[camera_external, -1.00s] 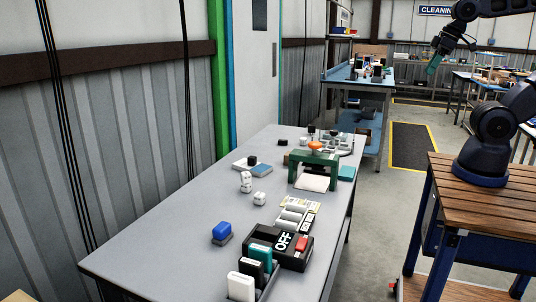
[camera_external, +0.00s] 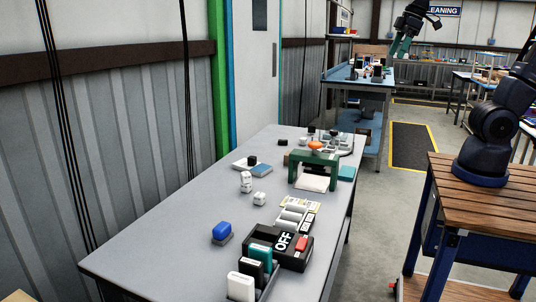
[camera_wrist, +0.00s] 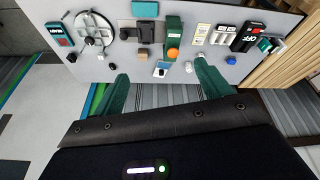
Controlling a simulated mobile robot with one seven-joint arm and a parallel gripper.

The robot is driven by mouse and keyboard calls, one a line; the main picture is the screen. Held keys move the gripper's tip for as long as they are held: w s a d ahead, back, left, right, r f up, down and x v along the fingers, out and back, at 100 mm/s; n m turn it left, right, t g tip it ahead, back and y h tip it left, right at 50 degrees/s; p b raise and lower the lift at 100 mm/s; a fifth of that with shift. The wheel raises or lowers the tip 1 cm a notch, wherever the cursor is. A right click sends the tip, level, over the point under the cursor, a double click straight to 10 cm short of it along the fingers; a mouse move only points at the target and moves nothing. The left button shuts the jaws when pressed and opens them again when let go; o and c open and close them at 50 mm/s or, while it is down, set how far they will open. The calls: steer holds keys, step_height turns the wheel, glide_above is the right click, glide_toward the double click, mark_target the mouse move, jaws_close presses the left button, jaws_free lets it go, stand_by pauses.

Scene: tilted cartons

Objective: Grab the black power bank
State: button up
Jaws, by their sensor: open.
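Three upright blocks stand in a grey holder at the near end of the grey table in the external view: a white one (camera_external: 240,287), a black one (camera_external: 251,271) that looks like the black power bank, and a teal one (camera_external: 260,254). My gripper (camera_external: 397,50) is high in the background at upper right, far from them. In the wrist view its green fingers (camera_wrist: 161,70) are spread apart with nothing between them. The holder's blocks show small at the right there; the black one is hard to make out.
A black box marked OFF with a red switch (camera_external: 301,243) stands right of the blocks. A blue-topped block (camera_external: 221,230) lies left. A green bridge-shaped stand (camera_external: 316,168) stands farther back.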

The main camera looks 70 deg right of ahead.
steer(key=w+a+f+n+g, duration=0.2)
steer(key=w+a+n, duration=0.4)
steer(key=w+a, duration=1.5)
steer(key=n+g, duration=0.2)
steer(key=n, duration=0.7)
glide_above(251, 273)
steer(key=d, duration=0.2)
steer(key=shift+h, duration=0.3)
steer(key=f, duration=3.2)
steer(key=shift+w+f, duration=0.3)
steer(key=shift+f, duration=0.1)
steer(key=shift+a+f, duration=0.15)
steer(key=shift+f, duration=0.4)
step_height(251, 273, down, 4)
steer(key=shift+s+f, duration=0.1)
steer(key=shift+f, duration=0.05)
steer(key=shift+a+f, duration=0.15)
steer(key=shift+f, duration=1.25)
steer(key=shift+a+f, duration=0.1)
steer(key=shift+f, duration=1.3)
